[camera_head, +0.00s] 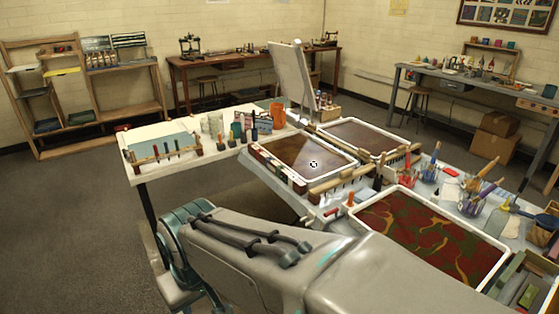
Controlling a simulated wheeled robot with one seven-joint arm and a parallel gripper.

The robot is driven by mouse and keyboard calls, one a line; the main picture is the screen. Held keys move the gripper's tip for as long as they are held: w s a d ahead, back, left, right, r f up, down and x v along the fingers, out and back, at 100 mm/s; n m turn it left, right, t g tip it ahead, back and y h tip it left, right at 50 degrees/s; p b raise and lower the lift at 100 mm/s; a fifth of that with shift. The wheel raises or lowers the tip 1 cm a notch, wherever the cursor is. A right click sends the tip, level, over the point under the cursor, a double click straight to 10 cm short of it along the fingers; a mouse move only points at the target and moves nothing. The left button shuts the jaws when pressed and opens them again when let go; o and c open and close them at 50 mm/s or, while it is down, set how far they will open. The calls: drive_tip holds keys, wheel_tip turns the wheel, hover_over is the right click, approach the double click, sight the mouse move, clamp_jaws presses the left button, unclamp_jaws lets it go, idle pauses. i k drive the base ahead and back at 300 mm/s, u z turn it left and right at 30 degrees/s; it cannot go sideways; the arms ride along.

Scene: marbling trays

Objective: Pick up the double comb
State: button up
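A long wooden bar with dark teeth (342,183) lies along the near-right edge of the brown marbling tray (262,154). A similar toothed bar (402,153) lies by the right edge of the second brown tray (388,131). A wooden rack with dark-toothed pieces (162,155) stands on the pale table at left. I cannot tell which of these is the double comb. My grey arm fills the lower middle and hides part of the bench. My gripper is not in view.
A red and green patterned tray (355,212) lies nearer, partly behind my arm. Cups of brushes (471,205) and a wicker basket (541,233) crowd the bench's right side. Jars (265,124) and an easel board (292,76) stand beyond. Open floor (70,215) lies at left.

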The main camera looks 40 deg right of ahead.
sight(348, 175)
drive_tip(key=i, duration=2.7)
drive_tip(key=u, duration=2.85)
drive_tip(key=k, duration=0.35)
drive_tip(key=u, duration=5.05)
